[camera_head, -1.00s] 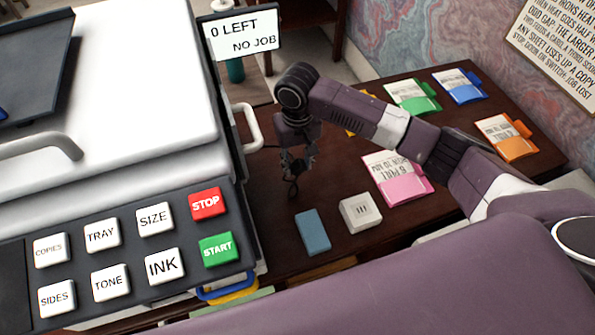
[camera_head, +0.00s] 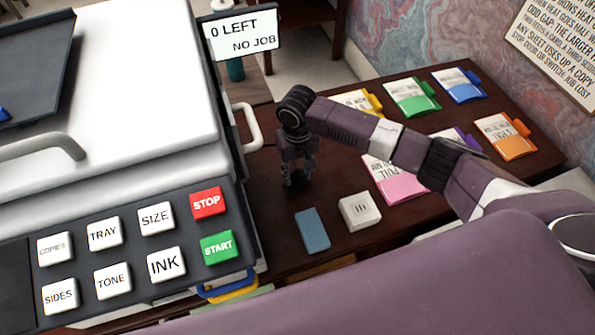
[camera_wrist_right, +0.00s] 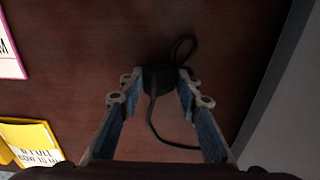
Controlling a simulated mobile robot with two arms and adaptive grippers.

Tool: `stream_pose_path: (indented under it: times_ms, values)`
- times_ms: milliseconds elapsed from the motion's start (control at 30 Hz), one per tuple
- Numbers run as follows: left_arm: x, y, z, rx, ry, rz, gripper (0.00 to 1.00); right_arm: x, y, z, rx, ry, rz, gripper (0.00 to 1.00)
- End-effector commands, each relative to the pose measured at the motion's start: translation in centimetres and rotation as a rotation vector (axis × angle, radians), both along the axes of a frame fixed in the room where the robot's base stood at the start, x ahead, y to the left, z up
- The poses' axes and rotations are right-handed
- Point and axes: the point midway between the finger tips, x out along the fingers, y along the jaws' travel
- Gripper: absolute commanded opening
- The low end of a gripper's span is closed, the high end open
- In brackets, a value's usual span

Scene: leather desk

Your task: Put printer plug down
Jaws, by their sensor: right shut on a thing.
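The printer plug (camera_wrist_right: 160,80) is a small dark block with a black cord looping from it in the right wrist view. My right gripper (camera_wrist_right: 158,84) is shut on it, with its blue-padded fingers on either side. In the head view my right gripper (camera_head: 298,181) points down at the dark desktop, between the printer and the white block. The plug is too small and dark to make out there. I cannot tell whether the plug touches the desk. My left gripper is not in view.
A large white printer (camera_head: 130,130) with buttons fills the left. A blue block (camera_head: 312,231) and a white slotted block (camera_head: 360,212) lie in front of my right gripper. A pink folder (camera_head: 395,182) and several other coloured folders lie to the right. The desktop (camera_head: 275,225) around the gripper is bare.

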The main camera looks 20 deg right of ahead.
Motion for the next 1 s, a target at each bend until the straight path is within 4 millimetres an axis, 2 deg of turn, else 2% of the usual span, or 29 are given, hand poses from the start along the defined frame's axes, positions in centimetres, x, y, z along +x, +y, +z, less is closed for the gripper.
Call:
stream_pose_path:
  times_ms: [167,200,333,733,867,1000]
  values:
    - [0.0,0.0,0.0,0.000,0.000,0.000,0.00,-0.3,0.1,-0.7,0.000,0.006,0.002,0.00]
    - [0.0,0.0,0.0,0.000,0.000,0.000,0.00,-0.4,0.1,-0.7,0.000,0.007,0.002,0.33]
    - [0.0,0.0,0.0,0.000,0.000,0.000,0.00,-0.4,0.1,-0.8,0.000,0.009,0.002,0.48]
    - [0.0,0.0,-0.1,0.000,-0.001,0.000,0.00,-0.2,0.0,0.0,-0.001,0.005,0.003,0.49]
    - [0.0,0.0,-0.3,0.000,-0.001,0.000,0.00,-0.1,0.0,1.9,0.001,0.002,0.002,0.49]
    - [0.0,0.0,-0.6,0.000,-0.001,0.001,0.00,0.0,0.1,5.0,0.003,0.000,0.003,0.49]
